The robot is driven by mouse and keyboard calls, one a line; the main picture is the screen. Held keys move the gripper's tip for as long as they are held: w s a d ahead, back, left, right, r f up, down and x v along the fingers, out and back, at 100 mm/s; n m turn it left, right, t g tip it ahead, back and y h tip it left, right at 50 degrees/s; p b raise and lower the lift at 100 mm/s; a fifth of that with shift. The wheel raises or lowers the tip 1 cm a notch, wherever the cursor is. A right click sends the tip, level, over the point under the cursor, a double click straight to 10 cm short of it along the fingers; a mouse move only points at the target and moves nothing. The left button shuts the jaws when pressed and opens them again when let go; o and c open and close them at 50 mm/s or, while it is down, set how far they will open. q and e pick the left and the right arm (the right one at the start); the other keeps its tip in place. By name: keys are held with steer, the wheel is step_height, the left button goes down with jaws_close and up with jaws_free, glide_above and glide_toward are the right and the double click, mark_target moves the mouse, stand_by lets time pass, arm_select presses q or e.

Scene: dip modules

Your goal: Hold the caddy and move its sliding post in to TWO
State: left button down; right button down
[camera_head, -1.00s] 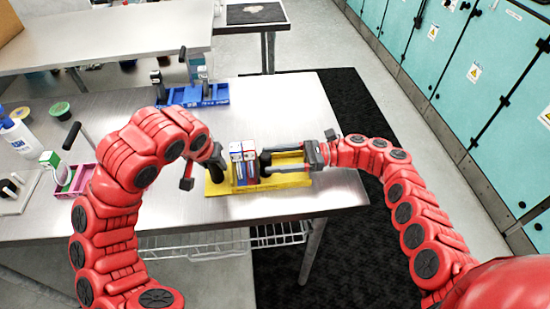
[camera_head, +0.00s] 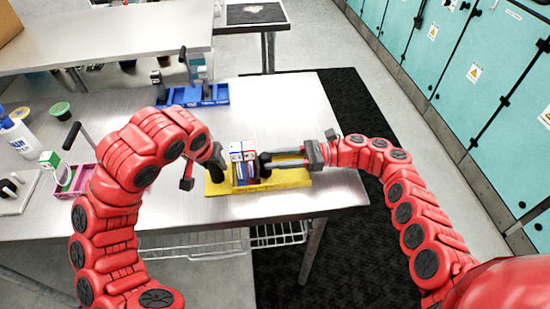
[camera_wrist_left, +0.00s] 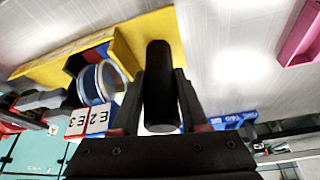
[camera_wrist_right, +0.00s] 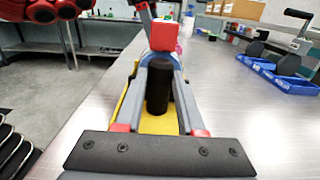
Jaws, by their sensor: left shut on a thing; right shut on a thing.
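The yellow caddy (camera_head: 283,180) lies along the front right of the steel table. Upright packs with red, white and blue faces (camera_head: 243,163) stand in it. The black sliding post (camera_head: 264,166) stands right of the packs. My right gripper (camera_head: 270,161) reaches in from the right, shut on this post, which also shows between its fingers in the right wrist view (camera_wrist_right: 159,88). My left gripper (camera_head: 213,160) is at the caddy's left end, shut on its black upright handle (camera_wrist_left: 160,85). A round blue-rimmed item and white numbered tops show beside the handle in the left wrist view.
A blue caddy (camera_head: 205,96) stands farther back on the table. A pink caddy (camera_head: 75,182) sits at the left, with a white bottle (camera_head: 17,138) behind it. The table behind the yellow caddy is clear. The front edge is close.

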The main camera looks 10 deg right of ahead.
stand_by(0.7)
steer(key=shift+s+a, duration=0.1)
steer(key=shift+a, duration=0.25)
steer(key=c, duration=0.5)
jaws_free()
steer(key=d, duration=1)
steer(key=shift+d+f, duration=0.1)
steer(key=shift+d, duration=1)
